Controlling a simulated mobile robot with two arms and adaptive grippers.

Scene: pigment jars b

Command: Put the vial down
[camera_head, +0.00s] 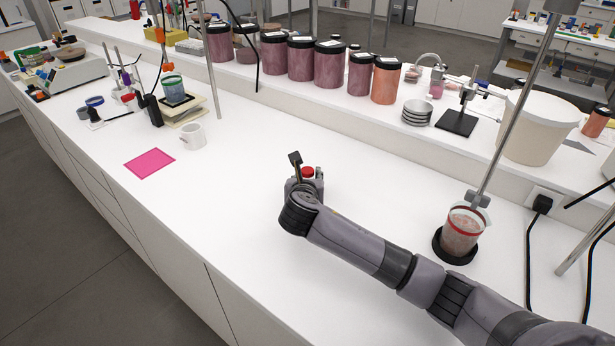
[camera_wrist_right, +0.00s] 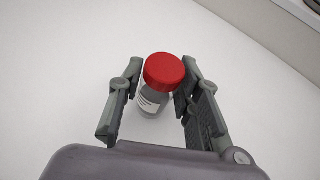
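The vial is a small clear bottle with a red cap and a white label. In the head view its red cap (camera_head: 308,172) shows at the end of my right arm, over the middle of the white bench. In the right wrist view the vial (camera_wrist_right: 152,101) sits between the fingertips of my right gripper (camera_wrist_right: 161,85), which are close against it on both sides. My right gripper (camera_head: 304,178) looks shut on the vial. The arm hides the vial's lower part in the head view. My left gripper is not in view.
A pink mat (camera_head: 150,163) lies on the bench at the left, near a white mug (camera_head: 193,136). Several dark jars (camera_head: 328,65) stand on the raised shelf behind. A beaker (camera_head: 462,229) on a black base stands at the right. Bare bench lies between mat and gripper.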

